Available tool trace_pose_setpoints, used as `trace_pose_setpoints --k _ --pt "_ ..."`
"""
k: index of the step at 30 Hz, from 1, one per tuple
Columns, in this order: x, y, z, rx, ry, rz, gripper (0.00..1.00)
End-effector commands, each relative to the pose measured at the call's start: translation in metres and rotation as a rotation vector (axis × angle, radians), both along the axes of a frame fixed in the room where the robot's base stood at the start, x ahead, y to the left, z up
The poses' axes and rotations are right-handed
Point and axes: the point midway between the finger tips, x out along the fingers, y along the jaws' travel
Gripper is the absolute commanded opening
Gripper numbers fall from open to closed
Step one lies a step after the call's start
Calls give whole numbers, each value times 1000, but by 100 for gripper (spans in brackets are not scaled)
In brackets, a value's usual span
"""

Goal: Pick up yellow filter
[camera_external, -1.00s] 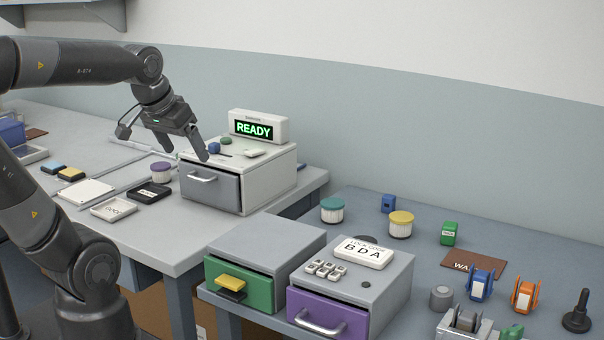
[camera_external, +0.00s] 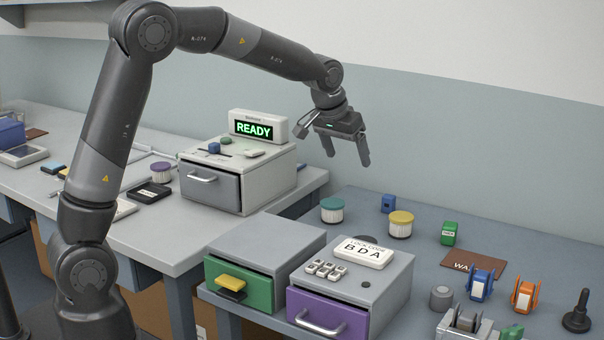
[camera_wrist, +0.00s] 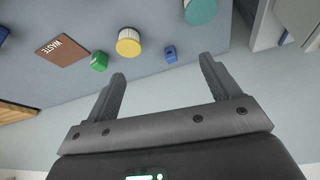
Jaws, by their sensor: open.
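The yellow filter (camera_external: 400,224) is a short round piece with a yellow top and pale ribbed side. It stands on the right-hand table, behind the lock-code box. In the wrist view the yellow filter (camera_wrist: 128,42) lies beyond the fingertips, between the green block and the blue block. My gripper (camera_external: 348,160) is open and empty, in the air above and to the left of the filter. Its two spread fingers also show in the wrist view (camera_wrist: 162,72). Nothing is between the fingers.
A teal-topped filter (camera_external: 332,210) stands left of the yellow one, with a small blue block (camera_external: 388,203) between and behind them. A green block (camera_external: 449,233) and a brown WASTE mat (camera_external: 474,264) lie to the right. The lock-code box (camera_external: 385,278) stands in front.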

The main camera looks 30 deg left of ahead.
Motion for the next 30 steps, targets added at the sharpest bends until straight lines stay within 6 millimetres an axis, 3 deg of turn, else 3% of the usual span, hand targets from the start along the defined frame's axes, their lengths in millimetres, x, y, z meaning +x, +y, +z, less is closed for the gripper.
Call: trace_pose_setpoints --k 3,10,15,25,30 --pt "24 -38 -32 13 8 -26 82" --pt "49 -86 -75 26 10 -53 82" --pt "55 -97 -87 28 8 -57 82" --pt "71 -101 -129 29 11 -58 82" --pt "75 -102 -140 27 8 -58 82"
